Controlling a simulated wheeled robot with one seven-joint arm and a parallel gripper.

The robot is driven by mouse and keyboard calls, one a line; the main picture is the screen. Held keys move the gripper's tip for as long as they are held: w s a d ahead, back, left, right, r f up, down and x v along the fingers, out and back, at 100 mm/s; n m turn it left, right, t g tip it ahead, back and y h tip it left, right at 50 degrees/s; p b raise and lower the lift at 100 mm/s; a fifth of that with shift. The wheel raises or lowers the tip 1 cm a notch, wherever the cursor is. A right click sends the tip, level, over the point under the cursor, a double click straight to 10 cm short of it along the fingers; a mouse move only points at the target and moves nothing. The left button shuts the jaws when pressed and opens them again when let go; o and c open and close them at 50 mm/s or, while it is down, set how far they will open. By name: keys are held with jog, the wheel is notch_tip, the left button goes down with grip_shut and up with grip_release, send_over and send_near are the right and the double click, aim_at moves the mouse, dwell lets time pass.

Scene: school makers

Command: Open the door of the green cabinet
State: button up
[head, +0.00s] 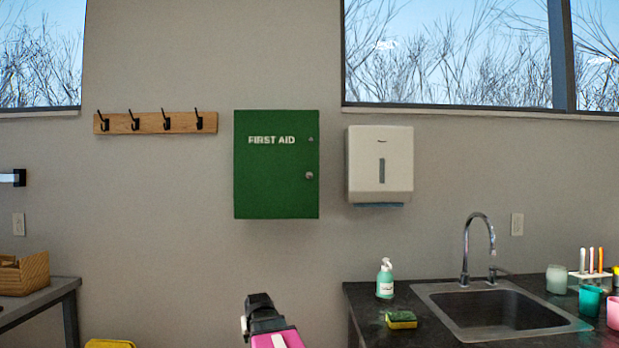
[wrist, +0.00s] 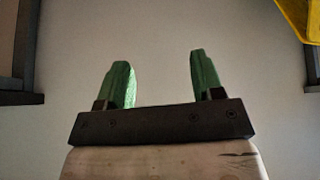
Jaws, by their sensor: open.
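The green cabinet (head: 276,180) hangs on the wall in the middle of the head view, with white "FIRST AID" lettering. Its door looks closed. A small round knob (head: 309,175) sits at the door's right edge, with a smaller round fitting above it. In the wrist view my gripper (wrist: 160,85) has two green fingers standing apart with nothing between them. In the head view my dark and pink arm shows at the bottom, below the cabinet and well apart from it; the fingers cannot be made out there. The cabinet is not in the wrist view.
A white paper towel dispenser (head: 380,160) hangs just right of the cabinet, and a wooden hook rack (head: 157,123) to its left. A dark counter (head: 390,330) with a sink and soap bottle (head: 385,279) stands lower right. A table (head: 40,300) with a basket is at left. Wall below the cabinet is clear.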

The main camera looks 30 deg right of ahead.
jog(key=w+d+r+t+h, duration=0.1)
jog(key=w+d+r+t, duration=0.15)
jog(key=r, duration=0.45)
jog(key=w+d+r+t, duration=0.1)
jog(key=w+d+r, duration=0.25)
jog(key=r, duration=0.25)
jog(key=m+t+h, duration=0.2)
jog(key=t+h, duration=0.4)
jog(key=t, duration=0.1)
send_near(309, 175)
jog(key=shift+g, duration=0.25)
jog(key=x, duration=1)
jog(key=shift+w+r, duration=0.2)
jog(key=shift+w, duration=0.1)
grip_shut()
jog(key=shift+s, duration=0.1)
